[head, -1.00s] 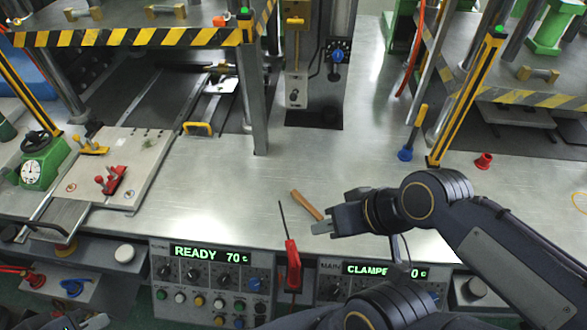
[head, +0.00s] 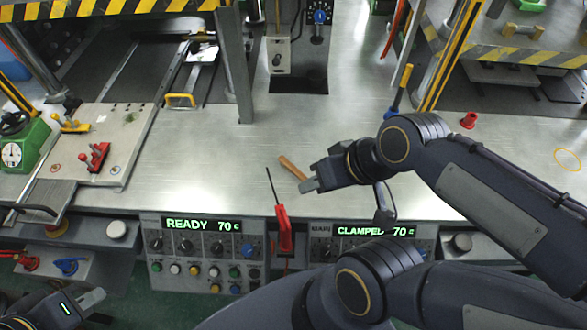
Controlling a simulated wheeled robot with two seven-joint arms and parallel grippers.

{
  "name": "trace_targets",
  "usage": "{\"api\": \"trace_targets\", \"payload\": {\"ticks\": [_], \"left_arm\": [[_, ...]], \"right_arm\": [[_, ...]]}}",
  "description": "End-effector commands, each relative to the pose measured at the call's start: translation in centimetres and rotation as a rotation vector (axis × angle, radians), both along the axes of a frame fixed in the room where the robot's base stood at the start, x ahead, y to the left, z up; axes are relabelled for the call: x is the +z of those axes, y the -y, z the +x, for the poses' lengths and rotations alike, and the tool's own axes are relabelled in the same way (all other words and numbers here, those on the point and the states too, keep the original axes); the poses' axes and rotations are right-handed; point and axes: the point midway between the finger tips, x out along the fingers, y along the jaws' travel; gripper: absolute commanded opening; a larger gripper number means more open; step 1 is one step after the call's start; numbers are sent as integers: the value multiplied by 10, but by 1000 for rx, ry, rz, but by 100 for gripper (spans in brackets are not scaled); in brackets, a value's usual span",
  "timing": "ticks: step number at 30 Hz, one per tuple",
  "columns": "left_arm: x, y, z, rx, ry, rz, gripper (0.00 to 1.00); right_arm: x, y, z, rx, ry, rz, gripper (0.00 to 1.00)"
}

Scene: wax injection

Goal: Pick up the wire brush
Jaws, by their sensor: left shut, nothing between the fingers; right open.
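A tan wooden handle (head: 293,168), apparently the wire brush, lies on the metal bench top near its front edge. Its lower right end is hidden behind my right gripper, and I see no bristles. My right gripper (head: 309,186) is open at the lower right end of the handle; I cannot tell whether it touches the brush. My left gripper (head: 96,298) is shut and empty at the lower left, in front of and below the bench, far from the brush.
Control panels (head: 203,262) line the front. A steel post (head: 236,80) rises behind. The bench's middle is clear.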

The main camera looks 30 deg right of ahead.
Motion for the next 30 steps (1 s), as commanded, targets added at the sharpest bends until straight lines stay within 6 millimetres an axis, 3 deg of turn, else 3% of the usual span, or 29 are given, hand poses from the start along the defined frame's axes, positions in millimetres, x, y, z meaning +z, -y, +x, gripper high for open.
{"api": "trace_targets", "payload": {"ticks": [8,12,16,21,30], "left_arm": [[-3,0,0,0,0,0,0],[-4,0,0,0,0,0,0],[-4,0,0,0,0,0,0],[-4,0,0,0,0,0,0],[-3,0,0,0,0,0,0]], "right_arm": [[-26,26,69,146,-214,-208,42],[-52,33,107,234,-302,-293,42],[-76,34,134,298,-358,-344,42],[-95,34,151,345,-390,-375,42],[-124,34,153,353,-398,-381,42]]}}
